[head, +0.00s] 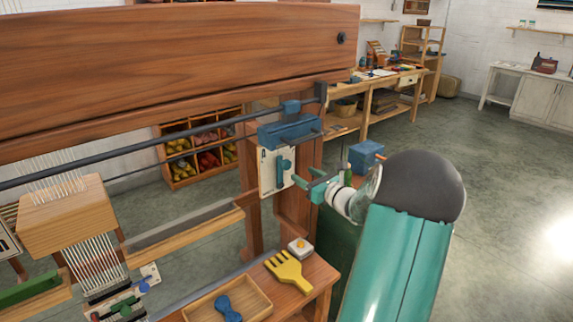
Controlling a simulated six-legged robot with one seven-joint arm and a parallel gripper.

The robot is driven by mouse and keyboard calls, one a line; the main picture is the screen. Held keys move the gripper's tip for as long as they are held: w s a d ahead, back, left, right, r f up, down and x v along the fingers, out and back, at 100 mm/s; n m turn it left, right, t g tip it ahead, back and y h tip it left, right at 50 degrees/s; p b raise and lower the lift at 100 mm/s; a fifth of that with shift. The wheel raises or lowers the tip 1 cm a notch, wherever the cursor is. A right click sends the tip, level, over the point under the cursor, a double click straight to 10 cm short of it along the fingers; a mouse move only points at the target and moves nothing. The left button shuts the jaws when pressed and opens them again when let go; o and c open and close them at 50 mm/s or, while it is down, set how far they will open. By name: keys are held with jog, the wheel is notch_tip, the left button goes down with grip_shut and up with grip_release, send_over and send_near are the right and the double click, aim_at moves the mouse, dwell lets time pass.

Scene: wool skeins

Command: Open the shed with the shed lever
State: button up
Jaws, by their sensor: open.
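The wooden loom (170,75) fills the left and top of the head view. A cream plate (266,176) is fixed on its right post. A teal handle, which looks like the shed lever (284,168), stands out from this plate and looks roughly upright. My gripper (306,182) is open just right of the handle, at about its height. The near finger reaches toward the handle. I cannot tell whether they touch. No object shows between the fingers.
A blue block (290,131) sits on the dark rail just above the plate. Open floor (500,180) lies to the right.

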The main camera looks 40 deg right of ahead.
aim_at(288, 165)
jog(key=w, duration=0.6)
jog(key=w+d, duration=0.1)
jog(key=w, duration=0.2)
jog(key=shift+w, duration=0.4)
grip_shut()
